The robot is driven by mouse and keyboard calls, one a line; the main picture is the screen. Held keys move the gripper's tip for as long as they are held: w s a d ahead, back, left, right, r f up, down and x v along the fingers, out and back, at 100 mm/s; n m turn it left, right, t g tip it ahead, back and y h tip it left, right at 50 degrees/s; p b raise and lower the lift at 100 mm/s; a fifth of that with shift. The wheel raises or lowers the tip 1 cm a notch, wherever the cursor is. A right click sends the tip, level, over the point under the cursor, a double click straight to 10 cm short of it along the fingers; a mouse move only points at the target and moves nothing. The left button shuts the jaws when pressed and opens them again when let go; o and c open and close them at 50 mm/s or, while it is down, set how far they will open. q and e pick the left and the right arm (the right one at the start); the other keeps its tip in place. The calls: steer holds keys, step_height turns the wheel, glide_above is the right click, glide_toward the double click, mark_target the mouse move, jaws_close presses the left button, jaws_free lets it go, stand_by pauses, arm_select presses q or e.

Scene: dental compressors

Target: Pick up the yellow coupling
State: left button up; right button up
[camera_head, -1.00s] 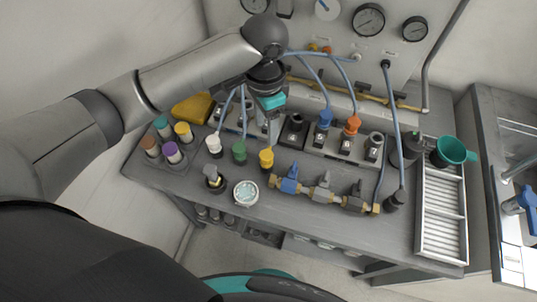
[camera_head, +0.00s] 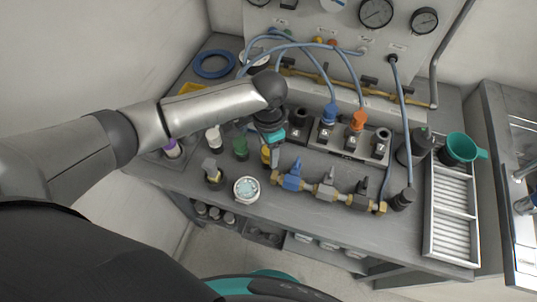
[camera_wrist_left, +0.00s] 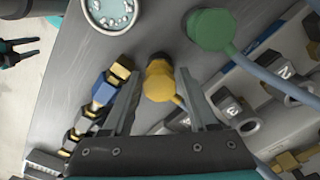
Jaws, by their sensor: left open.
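The yellow coupling (camera_head: 265,154) stands on the grey bench, partly hidden by my left gripper in the head view. In the left wrist view the yellow coupling (camera_wrist_left: 159,82) shows its round top and a short spout. My left gripper (camera_head: 272,152) is over it, pointing down. In the wrist view its two fingers (camera_wrist_left: 158,76) are apart, one on each side of the coupling, with gaps visible. I cannot tell how far down the fingers reach. My right gripper (camera_wrist_left: 24,49) shows small at the left edge of the wrist view, fingers apart and empty.
A green coupling (camera_head: 240,148) and a white one (camera_head: 214,138) stand to the left. A valve manifold with a blue valve (camera_head: 292,176) is close on the right. Numbered sockets with blue hoses stand behind.

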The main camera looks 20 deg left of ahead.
arm_select(q)
jaws_close()
stand_by(0.5)
